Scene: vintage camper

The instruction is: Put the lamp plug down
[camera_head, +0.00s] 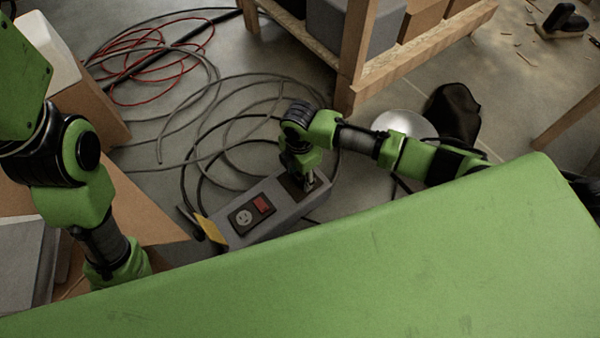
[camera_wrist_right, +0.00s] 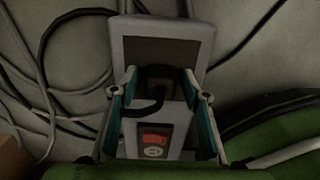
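The lamp plug (camera_wrist_right: 158,78) is a small black block with a black cord curving from it. In the right wrist view it sits at the dark panel on top of a grey power box (camera_wrist_right: 197,45); whether it touches the panel is hard to tell. My right gripper (camera_wrist_right: 160,72) points down at it, fingers spread on either side, seemingly with slim gaps. In the head view, the right gripper (camera_head: 308,182) is over the far end of the power box (camera_head: 283,222) and hides the plug. My left arm hangs at the left; its gripper is hidden.
The box's near end has an outlet (camera_head: 244,217) and a red switch (camera_head: 262,204). Grey and black cables (camera_head: 190,150) and a red cable (camera_head: 150,75) loop over the floor. A wooden bench leg (camera_head: 354,60) stands behind. A silver dome (camera_head: 402,124) and dark cloth (camera_head: 455,112) lie right.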

